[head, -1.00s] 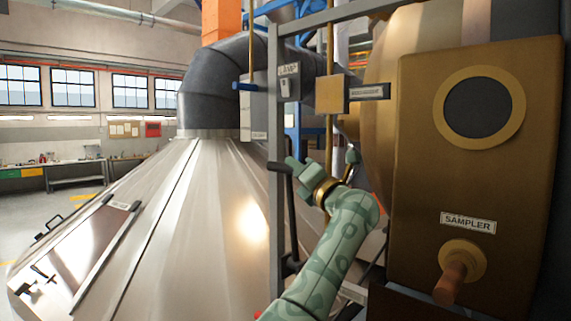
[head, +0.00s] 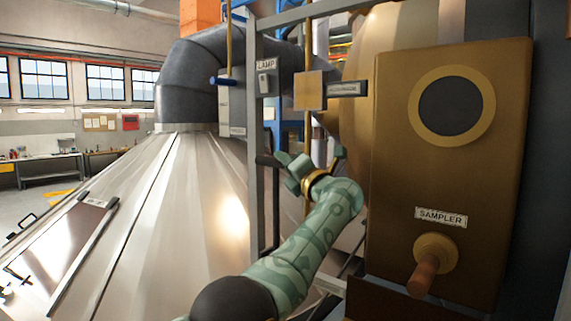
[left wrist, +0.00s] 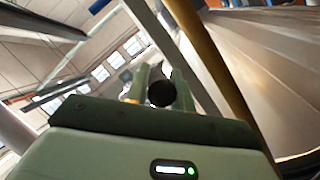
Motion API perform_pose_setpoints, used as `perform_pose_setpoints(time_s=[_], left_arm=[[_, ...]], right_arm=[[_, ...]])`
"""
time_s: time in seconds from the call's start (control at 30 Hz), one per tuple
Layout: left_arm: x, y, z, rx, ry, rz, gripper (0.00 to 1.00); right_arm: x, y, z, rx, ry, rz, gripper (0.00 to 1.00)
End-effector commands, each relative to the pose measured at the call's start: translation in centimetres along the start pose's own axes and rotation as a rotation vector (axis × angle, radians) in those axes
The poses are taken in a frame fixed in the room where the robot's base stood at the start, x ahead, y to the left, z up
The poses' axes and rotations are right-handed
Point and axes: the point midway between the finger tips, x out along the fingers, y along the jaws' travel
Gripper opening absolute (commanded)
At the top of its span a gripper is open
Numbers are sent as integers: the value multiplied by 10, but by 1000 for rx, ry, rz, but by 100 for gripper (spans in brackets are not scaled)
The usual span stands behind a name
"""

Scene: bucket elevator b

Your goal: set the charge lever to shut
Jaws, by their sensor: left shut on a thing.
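My left gripper (head: 287,171) is beside the grey upright post, with its green fingers around the end of a dark handle (head: 266,160). I take this handle for the charge lever, but I can read no label on it. In the left wrist view the handle's round black end (left wrist: 161,93) sits between the two fingers. The fingers partly hide the handle in the head view. My right gripper is not in view.
A grey post (head: 254,150) stands just left of the gripper, with a LAMP switch (head: 265,82) on it. A brass rod (head: 308,140) hangs close behind. The brass SAMPLER panel (head: 450,180) is at right. A large metal cone (head: 165,220) fills the left.

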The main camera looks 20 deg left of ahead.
Motion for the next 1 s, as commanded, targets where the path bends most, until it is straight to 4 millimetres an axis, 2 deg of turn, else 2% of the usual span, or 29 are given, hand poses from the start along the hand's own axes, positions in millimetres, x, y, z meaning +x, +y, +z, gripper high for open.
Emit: perform_pose_setpoints(time_s=[0.1,0.13,0.2,0.47,0.57,0.77,0.9,1.0], left_arm=[[-1,-5,-3,4,6,-9,0],[-1,-5,-3,4,6,-9,29],[-1,-5,-3,4,5,-8,45],[-1,-3,-2,2,3,-4,45],[-6,-4,-2,0,1,-4,45],[-34,-10,-6,-4,2,-5,45],[-69,-9,-5,-1,2,-4,45],[-88,-7,-4,1,2,-1,45]], right_arm=[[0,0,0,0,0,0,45],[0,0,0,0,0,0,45],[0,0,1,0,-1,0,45],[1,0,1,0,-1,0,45],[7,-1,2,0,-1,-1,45],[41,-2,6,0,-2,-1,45],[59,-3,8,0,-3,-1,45],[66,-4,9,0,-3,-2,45]])
